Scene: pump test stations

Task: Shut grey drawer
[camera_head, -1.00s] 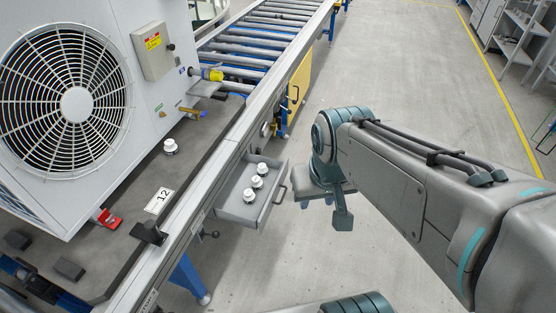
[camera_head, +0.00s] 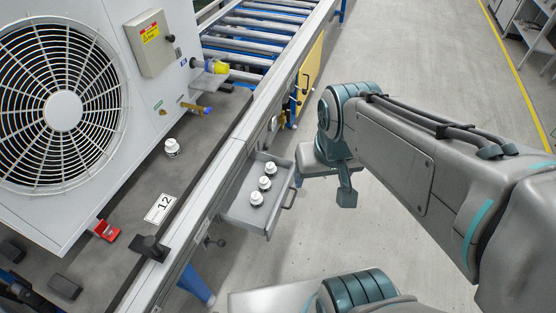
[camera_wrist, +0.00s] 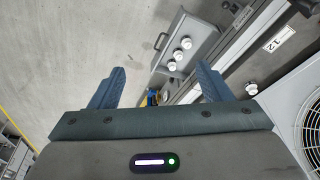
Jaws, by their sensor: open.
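The grey drawer (camera_head: 243,209) stands pulled out from the side of the workbench, with a dark bar handle (camera_head: 289,197) on its front. Several white fittings lie in a row inside it. In the wrist view the drawer (camera_wrist: 177,25) shows beyond my fingers, its handle (camera_wrist: 160,41) on the left side. My gripper (camera_wrist: 156,82) is open with two blue fingers apart and nothing between them. It is apart from the drawer and its handle. In the head view my arm's wrist end is to the right of the drawer, and the fingers are not clearly seen there.
A white fan unit (camera_head: 112,160) stands on the bench (camera_head: 125,205) at left, with a number 12 label (camera_head: 159,207) near the bench edge. A yellow panel (camera_head: 312,68) with a handle is farther along. A roller conveyor (camera_head: 262,32) runs behind. Floor to the right is clear.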

